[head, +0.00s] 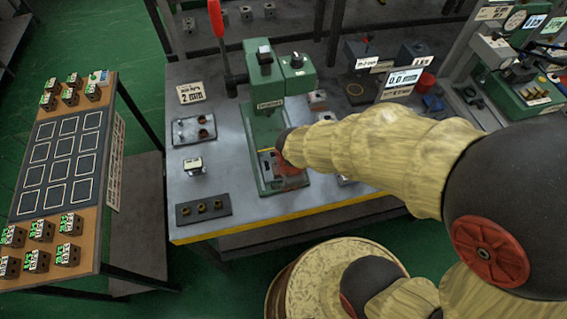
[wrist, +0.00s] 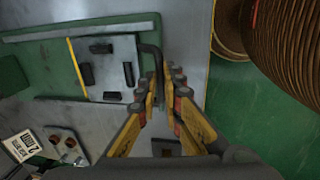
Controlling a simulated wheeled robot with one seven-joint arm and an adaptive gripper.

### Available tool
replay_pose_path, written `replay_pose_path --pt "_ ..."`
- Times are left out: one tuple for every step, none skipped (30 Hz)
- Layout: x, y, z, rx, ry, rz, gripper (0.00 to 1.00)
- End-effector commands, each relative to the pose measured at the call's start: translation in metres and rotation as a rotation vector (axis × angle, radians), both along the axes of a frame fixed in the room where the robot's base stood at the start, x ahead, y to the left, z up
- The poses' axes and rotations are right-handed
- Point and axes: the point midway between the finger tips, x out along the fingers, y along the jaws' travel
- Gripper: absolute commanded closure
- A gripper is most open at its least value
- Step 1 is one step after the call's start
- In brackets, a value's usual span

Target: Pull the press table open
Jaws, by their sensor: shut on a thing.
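The press table is a grey plate with a yellow line along one edge and dark blocks on it; it shows in the wrist view (wrist: 112,88). In the head view it lies low on the green press (head: 265,118), partly behind my gripper (head: 287,172). A black bent handle (wrist: 151,48) sticks out from the plate's side in the wrist view. My gripper's yellow fingers (wrist: 167,78) are closed around the end of this handle. The fingertips hide where they touch it.
A red-tipped lever (head: 217,20) rises beside the press. A metal tray (head: 194,130), a small block (head: 193,166) and a dark strip with brass rings (head: 204,208) lie left on the bench. A round wooden stool-like thing (head: 330,262) stands before the bench.

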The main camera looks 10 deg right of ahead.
Motion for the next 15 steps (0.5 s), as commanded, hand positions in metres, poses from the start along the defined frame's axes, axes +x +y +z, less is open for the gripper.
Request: replay_pose_path --pt "-0.0015 0.0005 0.0018 0.001 -0.004 0.001 1.00" --pt "-0.0024 0.0004 0.0013 0.001 -0.004 0.000 1.00" --pt "-0.0028 0.0003 0.0009 0.001 -0.004 0.000 1.00" --pt "-0.0029 0.0003 0.0007 0.001 -0.004 0.000 1.00" --pt "-0.0027 0.0003 0.0005 0.001 -0.004 0.000 1.00" --pt "-0.0026 0.0003 0.0004 0.001 -0.004 0.000 1.00" --pt "-0.0025 0.0003 0.0005 0.001 -0.004 -0.001 1.00" --pt "-0.0025 0.0003 0.0005 0.001 -0.004 0.000 1.00" --pt "-0.0024 0.0003 0.0005 0.001 -0.004 0.000 1.00" --pt "-0.0023 0.0003 0.0005 0.001 -0.004 0.000 1.00" --pt "-0.0023 0.0003 0.0005 0.001 -0.004 0.000 0.91" --pt "-0.0022 0.0003 0.0005 0.001 -0.004 0.000 0.88" --pt "-0.0022 0.0002 0.0005 0.001 -0.004 0.000 0.87" --pt "-0.0023 0.0002 0.0004 0.001 -0.004 0.000 0.85" --pt "-0.0023 0.0002 0.0004 0.001 -0.003 0.000 0.83"
